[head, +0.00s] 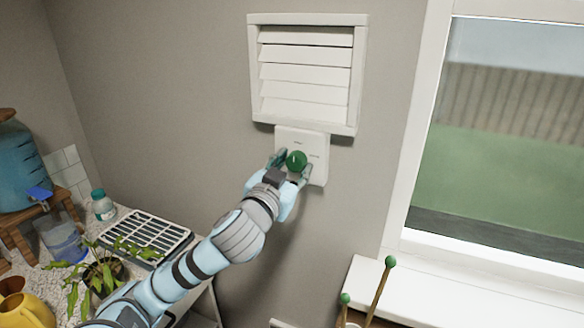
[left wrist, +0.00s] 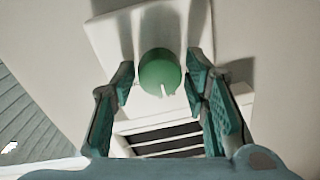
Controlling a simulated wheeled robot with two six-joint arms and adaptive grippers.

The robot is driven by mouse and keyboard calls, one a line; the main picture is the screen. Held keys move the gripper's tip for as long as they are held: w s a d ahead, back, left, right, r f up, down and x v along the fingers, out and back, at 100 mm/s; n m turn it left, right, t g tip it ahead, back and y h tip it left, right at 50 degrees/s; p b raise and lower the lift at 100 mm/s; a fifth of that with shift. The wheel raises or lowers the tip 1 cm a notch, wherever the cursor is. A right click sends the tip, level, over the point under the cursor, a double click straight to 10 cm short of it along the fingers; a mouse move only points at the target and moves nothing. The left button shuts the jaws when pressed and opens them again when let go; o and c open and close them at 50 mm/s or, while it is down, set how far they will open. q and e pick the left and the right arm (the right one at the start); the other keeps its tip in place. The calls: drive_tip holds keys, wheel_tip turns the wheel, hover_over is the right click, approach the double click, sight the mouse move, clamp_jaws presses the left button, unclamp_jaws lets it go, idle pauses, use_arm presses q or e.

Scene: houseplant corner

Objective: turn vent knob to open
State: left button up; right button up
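The green round vent knob (head: 296,160) sits on a white wall plate (head: 316,143) just under the white slatted vent (head: 304,75). My left gripper (head: 292,167) reaches up to the plate, with one finger on each side of the knob. In the left wrist view, the knob (left wrist: 160,72) lies between the teal fingers (left wrist: 160,78), with a narrow gap on both sides. The gripper looks open. A white pointer mark on the knob points toward the vent (left wrist: 165,140), whose slats show dark gaps in this view. My right gripper is not in view.
A window (head: 500,140) with a white sill (head: 450,290) is at the right. Green-tipped sticks (head: 378,290) stand below it. At lower left, a counter holds a potted plant (head: 103,275), a slatted tray (head: 147,233), a small bottle (head: 103,205) and a blue dispenser (head: 18,170).

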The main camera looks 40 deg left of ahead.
use_arm(q)
drive_tip(key=c, duration=0.7)
drive_tip(key=shift+o, duration=0.2)
drive_tip(key=m+p, duration=0.2)
drive_tip(key=m, duration=0.1)
drive_tip(key=m+p, duration=0.3)
drive_tip(key=m, duration=0.1)
drive_tip(key=shift+r, duration=0.1)
drive_tip(key=m+p, duration=0.3)
drive_tip(key=m, duration=0.1)
drive_tip(key=shift+a+m, duration=0.1)
drive_tip(key=shift+m, duration=0.2)
drive_tip(key=shift+m+h+p, duration=0.3)
drive_tip(key=shift+m+p, duration=0.45)
drive_tip(key=shift+m, duration=0.55)
